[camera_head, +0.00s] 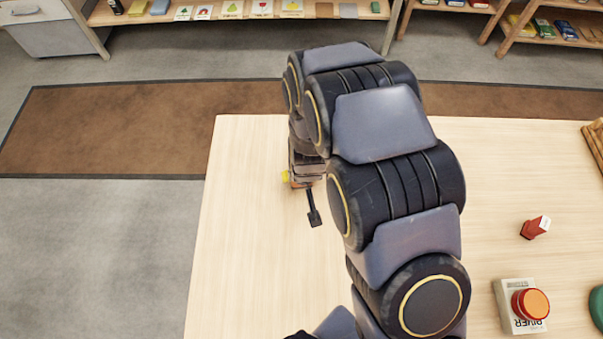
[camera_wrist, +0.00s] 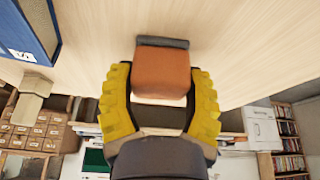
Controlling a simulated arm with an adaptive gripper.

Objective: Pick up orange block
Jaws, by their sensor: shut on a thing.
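The orange block (camera_wrist: 162,72) is between the two yellow fingers of my gripper (camera_wrist: 162,88) in the wrist view. A grey-blue strip runs along its far edge. The fingers are shut on the block. The pale wooden table shows beyond it; I cannot tell whether the block touches the table or is lifted. In the head view my gripper (camera_head: 297,182) is low over the left part of the table, mostly hidden by my arm. Only a small bit of yellow and orange shows there.
The table (camera_head: 250,270) is bare at front left. At right are a red block (camera_head: 533,229), a book (camera_head: 507,308) with an orange-red round thing (camera_head: 531,304) on it, a green object (camera_head: 597,308) and a wooden tray (camera_head: 597,150). A blue box (camera_wrist: 30,28) shows in the wrist view.

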